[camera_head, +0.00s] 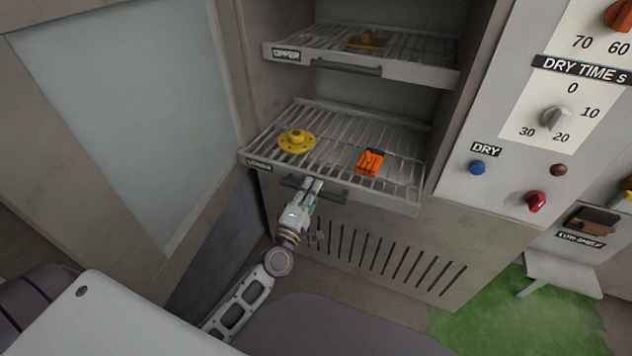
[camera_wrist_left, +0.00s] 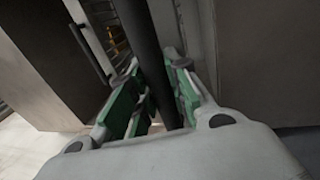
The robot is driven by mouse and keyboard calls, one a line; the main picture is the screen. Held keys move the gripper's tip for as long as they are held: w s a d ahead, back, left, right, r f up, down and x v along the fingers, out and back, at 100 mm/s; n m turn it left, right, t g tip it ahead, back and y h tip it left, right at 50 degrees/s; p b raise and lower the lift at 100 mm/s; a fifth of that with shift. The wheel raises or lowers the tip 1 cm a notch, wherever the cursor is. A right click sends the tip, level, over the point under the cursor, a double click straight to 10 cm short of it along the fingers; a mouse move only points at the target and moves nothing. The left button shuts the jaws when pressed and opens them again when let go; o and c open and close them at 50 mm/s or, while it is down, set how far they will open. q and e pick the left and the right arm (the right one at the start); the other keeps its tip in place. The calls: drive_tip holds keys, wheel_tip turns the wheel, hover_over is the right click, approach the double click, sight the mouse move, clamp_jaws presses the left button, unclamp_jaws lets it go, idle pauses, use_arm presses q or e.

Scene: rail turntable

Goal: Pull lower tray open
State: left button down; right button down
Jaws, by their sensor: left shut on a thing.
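The lower tray (camera_head: 400,198) is a wire rack with a pale front labelled LOWER. It sticks out of the cabinet in the head view, further than the upper tray (camera_head: 420,73) above it. A yellow flanged part (camera_head: 297,141) and an orange part (camera_head: 370,162) lie on the lower tray. My left gripper (camera_head: 313,186) is at the lower tray's dark bar handle (camera_head: 332,195), shut on it. In the left wrist view the dark handle (camera_wrist_left: 143,45) runs between the green-padded fingers. My right gripper is not in view.
An open door (camera_head: 125,100) with a pale panel stands at the left. A control panel (camera_head: 545,130) with knobs and buttons is at the right. A slotted vent panel (camera_head: 385,250) is below the lower tray. Green floor (camera_head: 500,320) shows at the lower right.

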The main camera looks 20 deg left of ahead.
use_arm(q)
drive_tip(key=shift+s, duration=1)
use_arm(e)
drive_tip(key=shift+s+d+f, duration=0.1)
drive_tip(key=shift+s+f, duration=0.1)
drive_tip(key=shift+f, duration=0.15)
use_arm(q)
drive_tip(key=c, duration=1.6)
unclamp_jaws()
drive_tip(key=shift+c, duration=0.2)
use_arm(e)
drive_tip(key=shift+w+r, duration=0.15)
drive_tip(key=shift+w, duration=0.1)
use_arm(q)
drive_tip(key=shift+s, duration=0.15)
drive_tip(key=shift+s+a+f, duration=0.1)
drive_tip(key=shift+s+f, duration=0.15)
drive_tip(key=shift+s, duration=0.9)
drive_tip(key=shift+s+f, duration=0.25)
drive_tip(key=shift+s, duration=0.95)
drive_tip(key=shift+s+a+f, duration=0.1)
drive_tip(key=shift+s+f, duration=0.15)
drive_tip(key=shift+s, duration=0.9)
